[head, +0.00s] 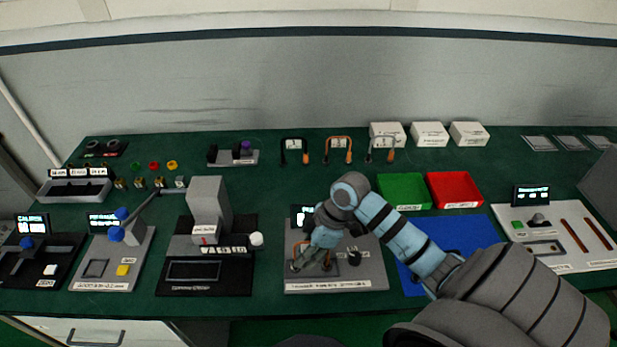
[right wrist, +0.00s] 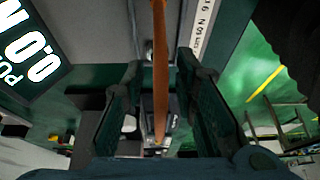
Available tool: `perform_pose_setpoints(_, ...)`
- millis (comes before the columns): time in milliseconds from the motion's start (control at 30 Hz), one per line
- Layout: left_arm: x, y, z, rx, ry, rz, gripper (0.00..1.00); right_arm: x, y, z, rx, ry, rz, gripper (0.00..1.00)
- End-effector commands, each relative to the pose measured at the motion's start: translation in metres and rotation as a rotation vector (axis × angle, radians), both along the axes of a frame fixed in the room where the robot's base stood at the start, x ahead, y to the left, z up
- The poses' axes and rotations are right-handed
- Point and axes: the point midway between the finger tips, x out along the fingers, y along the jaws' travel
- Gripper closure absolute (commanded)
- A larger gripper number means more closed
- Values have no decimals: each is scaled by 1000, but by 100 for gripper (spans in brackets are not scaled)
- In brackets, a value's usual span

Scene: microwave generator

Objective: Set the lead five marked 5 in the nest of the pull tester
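The pull tester (head: 374,274) is a grey plate at the middle front of the bench, with a small screen and a black knob. Its screen (right wrist: 32,48) reads 0.0 N in the right wrist view. My right gripper (head: 298,264) is low over the left part of the tester and covers much of it. In the right wrist view an orange lead (right wrist: 160,75) runs between the two fingers, with gaps showing on both sides. The gripper looks open around it. I cannot read a 5 on the lead, and the nest is mostly hidden. My left gripper is not in view.
Several curved leads stand at the back, including an orange one (head: 339,145). A green bin (head: 405,192) and a red bin (head: 455,190) lie behind a blue mat (head: 462,240). A black press station (head: 207,278) stands left of the tester; another panel (head: 560,240) is at the right.

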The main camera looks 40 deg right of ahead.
Motion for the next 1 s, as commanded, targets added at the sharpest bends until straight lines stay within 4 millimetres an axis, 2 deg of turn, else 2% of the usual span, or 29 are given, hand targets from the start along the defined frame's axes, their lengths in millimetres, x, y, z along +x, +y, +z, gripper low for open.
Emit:
perform_pose_setpoints(167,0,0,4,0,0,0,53,-4,-8,21,-4,-3,1,74)
perform_pose_setpoints(400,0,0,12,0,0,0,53,-16,-27,76,-7,-1,2,74)
perform_pose_setpoints(600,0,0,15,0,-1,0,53,-23,-38,107,-5,-1,1,74)
perform_pose_setpoints(700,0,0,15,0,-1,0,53,-25,-39,113,-1,0,0,74)
perform_pose_setpoints(1000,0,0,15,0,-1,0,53,-25,-39,113,0,0,0,74)
